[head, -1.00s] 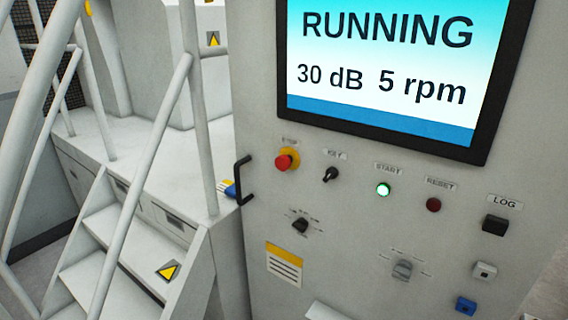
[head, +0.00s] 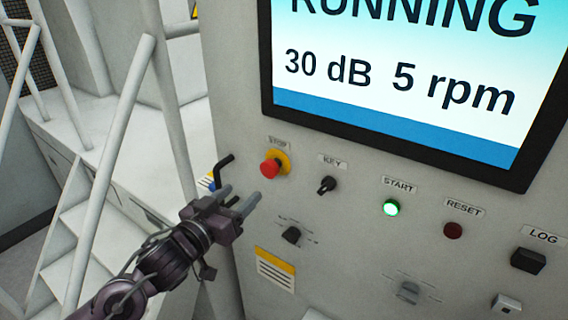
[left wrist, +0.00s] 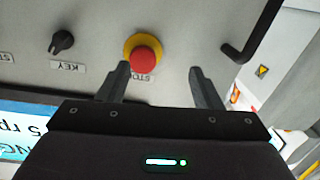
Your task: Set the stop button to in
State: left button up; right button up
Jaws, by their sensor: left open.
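The stop button (head: 271,168) is a red mushroom head on a yellow ring, under a STOP label on the grey panel. It also shows in the left wrist view (left wrist: 143,58), where it stands out from the panel between and beyond my fingertips. My left gripper (head: 238,197) is open and empty, below and left of the button in the head view, apart from it. In the left wrist view its two fingers (left wrist: 156,78) point toward the panel. My right gripper is not in view.
A black handle (head: 222,170) juts out just left of the button. A key switch (head: 326,185), lit green start button (head: 391,208) and reset button (head: 453,230) sit to the right. A selector knob (head: 291,235) is below. The screen (head: 400,85) reads RUNNING. Stairs and railings stand left.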

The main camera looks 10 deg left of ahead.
aim_at(267, 170)
pick_arm(q)
jog(key=shift+h, duration=0.5)
jog(key=w+d, duration=0.1)
jog(key=w, duration=0.1)
jog(key=w+d+r+p, duration=0.1)
jog(key=w, duration=0.1)
jog(key=w+d+r+p, duration=0.1)
jog(key=w, duration=0.1)
jog(key=shift+d+r, duration=0.25)
jog(key=shift+d, duration=0.1)
jog(key=shift+w+d+f, duration=0.1)
jog(key=shift+w+d, duration=0.05)
jog(key=shift+w, duration=0.15)
